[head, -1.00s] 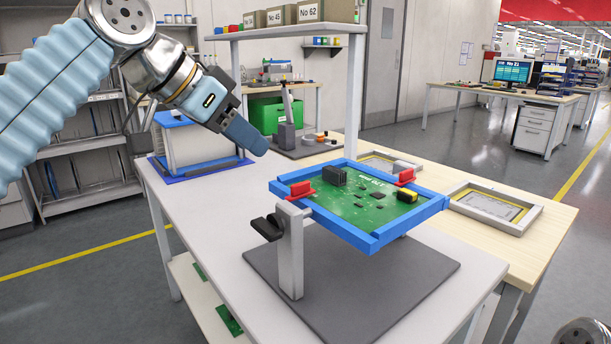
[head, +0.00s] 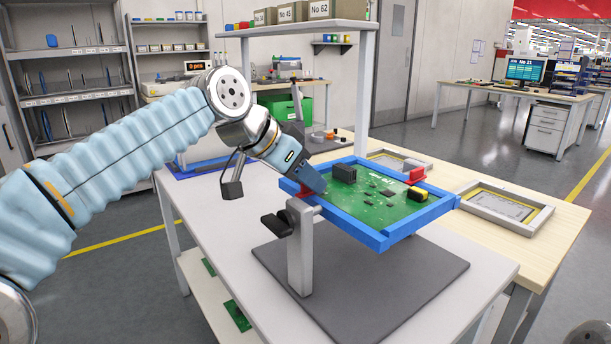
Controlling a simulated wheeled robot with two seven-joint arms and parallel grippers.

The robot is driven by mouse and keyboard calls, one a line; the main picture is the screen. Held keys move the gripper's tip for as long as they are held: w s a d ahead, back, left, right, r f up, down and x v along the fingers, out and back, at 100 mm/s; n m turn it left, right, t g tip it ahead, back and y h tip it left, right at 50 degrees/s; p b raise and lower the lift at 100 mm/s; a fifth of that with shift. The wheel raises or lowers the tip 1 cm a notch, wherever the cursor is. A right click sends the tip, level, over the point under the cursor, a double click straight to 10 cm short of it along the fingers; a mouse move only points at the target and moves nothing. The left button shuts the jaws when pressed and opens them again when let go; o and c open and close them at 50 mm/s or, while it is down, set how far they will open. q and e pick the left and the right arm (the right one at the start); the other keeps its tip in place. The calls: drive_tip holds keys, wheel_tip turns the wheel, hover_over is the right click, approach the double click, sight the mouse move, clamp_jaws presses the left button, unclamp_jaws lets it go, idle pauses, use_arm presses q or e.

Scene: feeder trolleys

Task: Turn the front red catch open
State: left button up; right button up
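A green circuit board (head: 372,208) sits in a blue frame (head: 358,234) held on a grey stand (head: 300,262) with a black knob (head: 277,224). The front red catch (head: 303,191) is at the frame's left side, mostly hidden behind my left gripper. A second red catch (head: 416,175) is at the far right side of the frame. My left gripper (head: 314,188) points down at the front catch, its fingertips at or very near it. I cannot tell whether they touch it or how far apart they are.
The stand's dark grey base plate (head: 420,280) lies on the white table (head: 225,215). A grey tray with a yellow edge (head: 512,222) lies on the wooden table to the right. A shelf with numbered boxes (head: 290,30) stands behind.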

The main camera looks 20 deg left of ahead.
use_arm(q)
clamp_jaws()
